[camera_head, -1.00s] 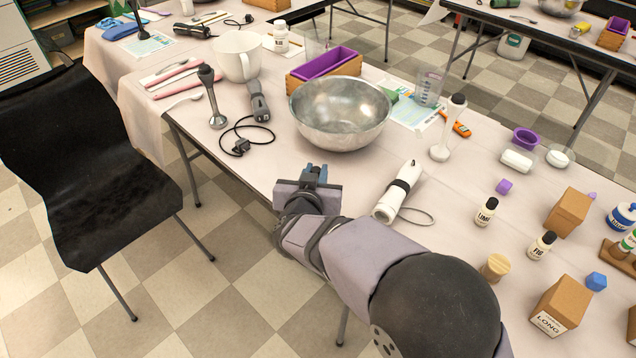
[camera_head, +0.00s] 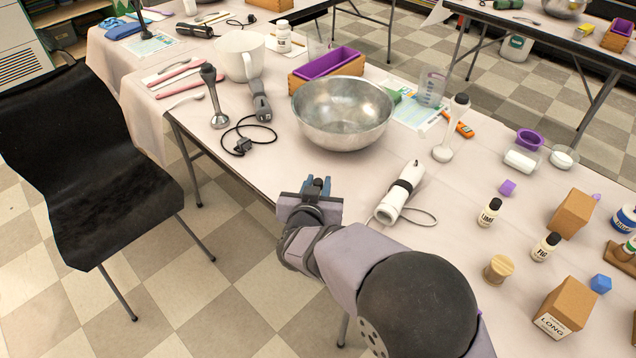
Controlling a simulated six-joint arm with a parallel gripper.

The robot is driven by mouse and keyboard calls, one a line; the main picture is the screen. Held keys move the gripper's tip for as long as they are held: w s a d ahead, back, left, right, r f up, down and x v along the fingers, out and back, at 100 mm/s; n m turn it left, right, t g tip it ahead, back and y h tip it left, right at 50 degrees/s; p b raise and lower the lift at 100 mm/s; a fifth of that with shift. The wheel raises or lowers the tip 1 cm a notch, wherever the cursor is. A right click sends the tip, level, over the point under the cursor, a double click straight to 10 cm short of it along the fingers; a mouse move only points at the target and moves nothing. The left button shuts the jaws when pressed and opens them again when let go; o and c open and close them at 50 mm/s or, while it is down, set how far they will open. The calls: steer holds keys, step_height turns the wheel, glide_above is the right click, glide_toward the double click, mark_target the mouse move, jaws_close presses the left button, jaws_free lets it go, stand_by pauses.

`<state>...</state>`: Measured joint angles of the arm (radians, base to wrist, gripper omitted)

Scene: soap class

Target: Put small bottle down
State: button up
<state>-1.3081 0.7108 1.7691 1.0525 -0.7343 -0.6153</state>
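Two small white bottles with black caps stand upright on the table at the right: the one labelled LIME (camera_head: 488,214) and the one labelled FIG (camera_head: 544,248). A larger white bottle with a white lid (camera_head: 284,38) stands at the back, beside the white jug. My gripper (camera_head: 318,182) is over the table's near edge, in front of the metal bowl and left of the white blender body. It is well apart from all these bottles.
The metal bowl (camera_head: 343,112) and the white blender body (camera_head: 401,192) are nearest to my gripper. The table cloth (camera_head: 455,195) is bare between the blender body and the LIME bottle.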

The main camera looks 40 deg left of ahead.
steer(key=shift+o, duration=0.9)
steer(key=shift+r, duration=0.2)
steer(key=v, duration=1.2)
steer(key=shift+p, duration=0.3)
